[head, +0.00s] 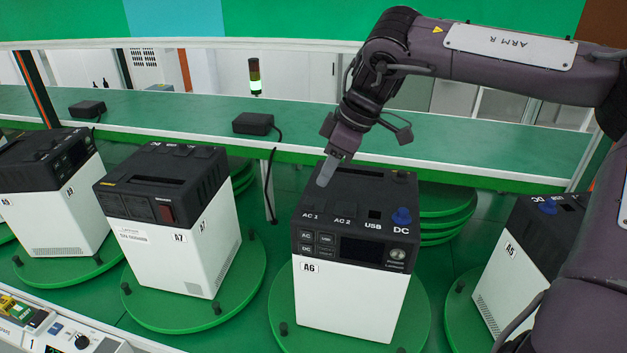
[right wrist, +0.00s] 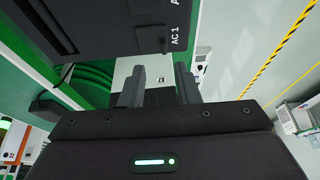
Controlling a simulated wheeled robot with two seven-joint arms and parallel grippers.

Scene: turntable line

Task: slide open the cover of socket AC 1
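The unit A6 (head: 345,295) has a white body and a black top, and stands on a green round plate. Socket AC 1 (head: 312,208) is on the left of its top face, beside AC 2 (head: 343,210); its dark cover is hard to make out against the black top. My right gripper (head: 325,177) is above the top near AC 1, pointing down; contact cannot be told. The right wrist view shows its two fingers apart with nothing between them (right wrist: 160,82), and the AC 1 label (right wrist: 175,36) beyond. My left gripper is not in view.
Unit A7 (head: 160,250) stands to the left, another unit further left, and unit A5 (head: 515,260) to the right. A blue knob-like part (head: 402,216) rises at DC on A6. Black adapters (head: 253,123) lie on the green shelf (head: 190,112) behind.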

